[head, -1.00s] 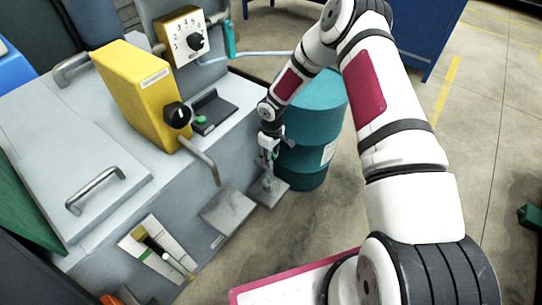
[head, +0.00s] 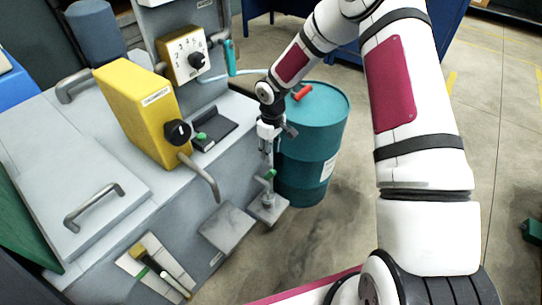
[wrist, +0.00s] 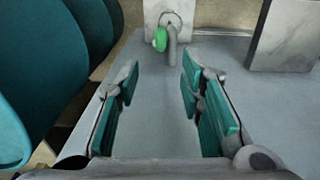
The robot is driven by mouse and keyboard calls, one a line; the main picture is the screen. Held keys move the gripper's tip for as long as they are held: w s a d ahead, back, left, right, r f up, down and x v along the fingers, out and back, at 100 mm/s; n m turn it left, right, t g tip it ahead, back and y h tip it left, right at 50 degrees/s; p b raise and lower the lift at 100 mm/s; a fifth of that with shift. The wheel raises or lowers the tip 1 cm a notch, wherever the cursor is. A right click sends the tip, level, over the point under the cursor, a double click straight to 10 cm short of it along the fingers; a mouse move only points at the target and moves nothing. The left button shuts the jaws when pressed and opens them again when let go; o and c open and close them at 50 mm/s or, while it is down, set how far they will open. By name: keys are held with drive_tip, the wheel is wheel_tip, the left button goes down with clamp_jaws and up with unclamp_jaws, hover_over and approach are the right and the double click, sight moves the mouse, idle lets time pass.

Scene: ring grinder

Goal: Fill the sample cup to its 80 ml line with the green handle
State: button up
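The green handle (head: 270,174) is on a thin tap at the machine's right side, above a small grey shelf (head: 274,214). In the wrist view the green handle (wrist: 161,39) sits to the left of the grey spout. The small, clear-looking sample cup (head: 268,199) stands on the shelf below the tap. Its rim seems to show behind the spout in the wrist view; its level and 80 ml line cannot be read. My gripper (head: 267,150) is above the handle, apart from it. In the wrist view my gripper (wrist: 160,78) is open and empty, with the handle beyond its fingertips.
A teal drum (head: 325,130) stands close to the right of my gripper, with a red part (head: 302,92) on top. A grey plate (head: 228,229) sticks out left of the shelf. A bent grey lever (head: 200,175) and yellow box (head: 140,110) are farther left.

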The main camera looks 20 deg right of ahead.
sight(270, 175)
drive_tip(key=shift+c, duration=0.2)
drive_tip(key=shift+s, duration=0.1)
drive_tip(key=c, duration=0.4)
drive_tip(key=s+f+m+g, duration=0.1)
drive_tip(key=s+m, duration=0.1)
drive_tip(key=s, duration=0.1)
drive_tip(key=s+f+m+g+y+b, duration=0.1)
drive_tip(key=s+m, duration=0.1)
drive_tip(key=s, duration=0.1)
drive_tip(key=s+f+m+g+y, duration=0.1)
drive_tip(key=s, duration=0.3)
drive_tip(key=shift+f+m+b, duration=0.15)
drive_tip(key=shift+m+b, duration=0.15)
drive_tip(key=shift+m, duration=0.1)
clamp_jaws()
drive_tip(key=s+a+m+t+y+b, duration=0.3)
drive_tip(key=s+m+y, duration=0.35)
drive_tip(key=m, duration=1.05)
drive_tip(key=w+d+f+m+t+h+b, duration=0.35)
drive_tip(key=d+m+t, duration=0.35)
drive_tip(key=d+m, duration=0.55)
drive_tip(key=w+a+f+b, duration=0.3)
drive_tip(key=w+a+f, duration=0.3)
drive_tip(key=w, duration=0.3)
drive_tip(key=shift+a+m, duration=0.35)
drive_tip(key=shift+a, duration=0.05)
